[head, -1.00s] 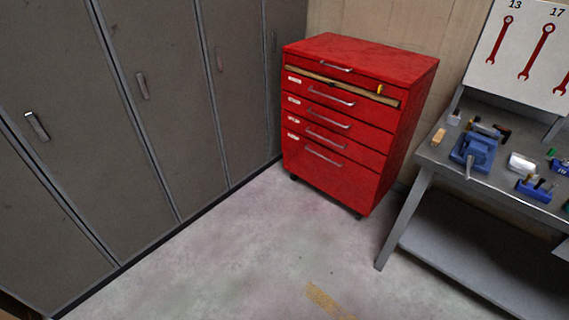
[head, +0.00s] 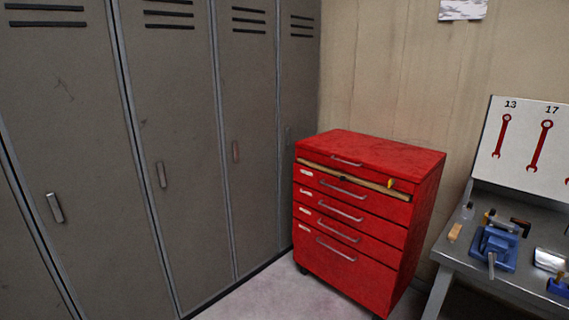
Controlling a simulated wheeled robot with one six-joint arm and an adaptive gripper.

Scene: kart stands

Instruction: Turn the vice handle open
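A blue vice (head: 497,245) stands on the grey workbench (head: 466,269) at the right of the head view. Its grey handle (head: 491,266) shows at the front of the vice and points down toward the bench's front edge. The handle is small in this view, so how far it is turned cannot be told. My gripper is not in view.
A red drawer cabinet (head: 352,255) stands left of the bench, with grey lockers (head: 180,150) along the left. Small items, including a tan block (head: 455,232), lie around the vice. A wrench board (head: 520,150) stands behind. Some floor (head: 262,298) is clear before the cabinet.

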